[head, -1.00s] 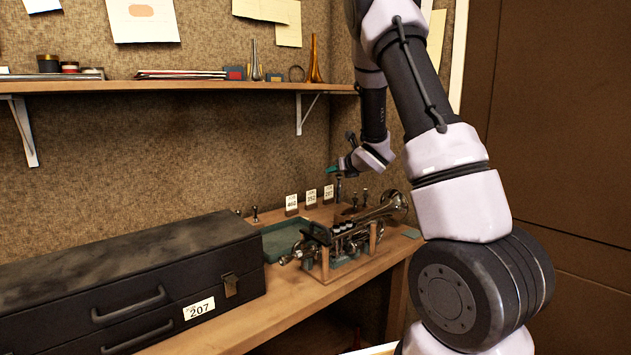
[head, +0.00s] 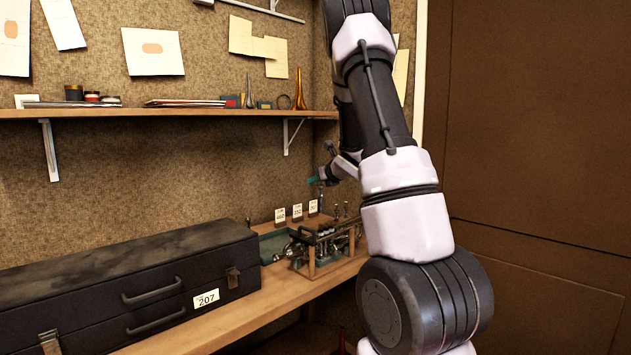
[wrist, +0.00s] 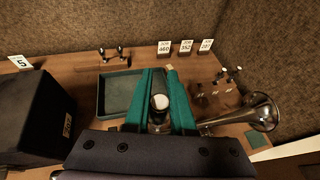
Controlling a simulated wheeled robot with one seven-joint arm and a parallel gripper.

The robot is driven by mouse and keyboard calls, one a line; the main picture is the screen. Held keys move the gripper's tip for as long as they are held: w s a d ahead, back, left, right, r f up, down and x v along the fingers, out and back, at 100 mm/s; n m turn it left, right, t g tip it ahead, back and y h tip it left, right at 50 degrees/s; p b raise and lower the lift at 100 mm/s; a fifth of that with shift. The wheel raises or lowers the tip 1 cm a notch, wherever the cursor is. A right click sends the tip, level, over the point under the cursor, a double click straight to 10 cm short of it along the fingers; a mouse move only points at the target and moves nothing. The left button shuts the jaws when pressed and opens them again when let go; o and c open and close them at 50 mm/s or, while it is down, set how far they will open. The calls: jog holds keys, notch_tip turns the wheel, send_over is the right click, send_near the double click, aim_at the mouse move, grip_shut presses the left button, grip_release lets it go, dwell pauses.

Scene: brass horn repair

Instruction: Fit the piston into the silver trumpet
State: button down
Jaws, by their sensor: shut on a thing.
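The silver trumpet (head: 335,240) lies on a wooden stand on the bench; my arm covers its right end in the head view. Its bell (wrist: 262,112) shows at the right in the wrist view, while most of its body is hidden behind my gripper. My gripper (wrist: 160,112) has teal fingers and is shut on a piston (wrist: 160,101), whose pale round end shows between them. In the head view my gripper (head: 316,180) is small, above the back of the bench near the job cards and higher than the trumpet.
A black case (head: 120,285) labelled 207 fills the bench's left. A green tray (wrist: 112,98) lies behind the trumpet. Two small pistons (wrist: 112,53) stand in a wooden block, and several valve parts (wrist: 228,76) stand at right. Job cards (wrist: 186,47) stand at the back. A shelf (head: 180,113) runs above.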

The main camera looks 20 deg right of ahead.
aim_at(319, 206)
jog(key=shift+d+f, duration=0.1)
jog(key=shift+f, duration=2.6)
jog(key=shift+f, duration=2.1)
jog(key=shift+f, duration=0.3)
jog(key=shift+f, duration=1.85)
jog(key=shift+f, duration=0.35)
jog(key=shift+f, duration=0.4)
jog(key=c, duration=0.7)
grip_release()
